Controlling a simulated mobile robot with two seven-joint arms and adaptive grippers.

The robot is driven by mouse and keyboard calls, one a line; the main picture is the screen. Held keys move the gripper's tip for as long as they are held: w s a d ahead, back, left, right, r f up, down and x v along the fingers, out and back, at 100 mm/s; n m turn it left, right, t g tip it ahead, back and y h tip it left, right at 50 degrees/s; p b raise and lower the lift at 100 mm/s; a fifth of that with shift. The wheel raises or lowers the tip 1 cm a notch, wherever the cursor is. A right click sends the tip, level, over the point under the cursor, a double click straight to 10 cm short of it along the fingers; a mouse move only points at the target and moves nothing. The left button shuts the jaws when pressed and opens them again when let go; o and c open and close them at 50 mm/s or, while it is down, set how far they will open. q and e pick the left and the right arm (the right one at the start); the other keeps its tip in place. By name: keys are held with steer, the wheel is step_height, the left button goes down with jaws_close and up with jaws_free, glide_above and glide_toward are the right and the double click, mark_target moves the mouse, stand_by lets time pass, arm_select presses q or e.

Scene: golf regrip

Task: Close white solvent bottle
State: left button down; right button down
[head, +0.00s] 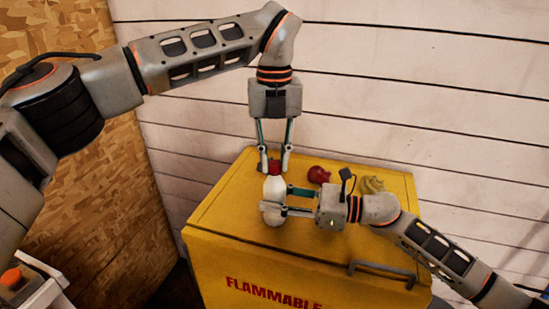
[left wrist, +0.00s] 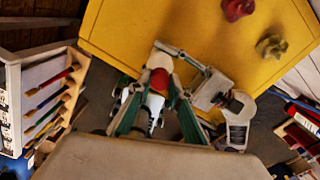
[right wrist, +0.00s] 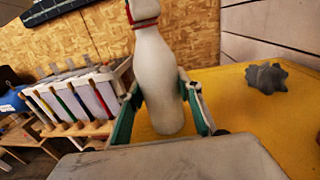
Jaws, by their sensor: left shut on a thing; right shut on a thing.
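The white solvent bottle (head: 275,188) stands upright on the yellow flammables cabinet (head: 225,205). Its red cap (head: 274,167) is at the top of the neck. My left gripper (head: 273,160) points down from above and is shut on the red cap, with a finger on each side. My right gripper (head: 272,201) comes in from the right and is shut around the white body below the neck. The body (right wrist: 160,85) shows between its fingers in the right wrist view. The red cap (left wrist: 158,80) shows between my left fingers in the left wrist view. The cap's seating is partly hidden.
A red lumpy object (head: 319,174) and a yellowish one (head: 371,184) lie on the cabinet behind my right gripper. A metal handle (head: 382,270) is on its front edge. A rack of colourful-handled tools (right wrist: 75,100) stands beyond the cabinet. The cabinet top's left side is clear.

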arm_select(q)
steer(key=c, duration=1.8)
jaws_free()
steer(key=shift+o, duration=0.2)
step_height(320, 180, up, 12)
arm_select(e)
steer(key=c, duration=1.3)
jaws_free()
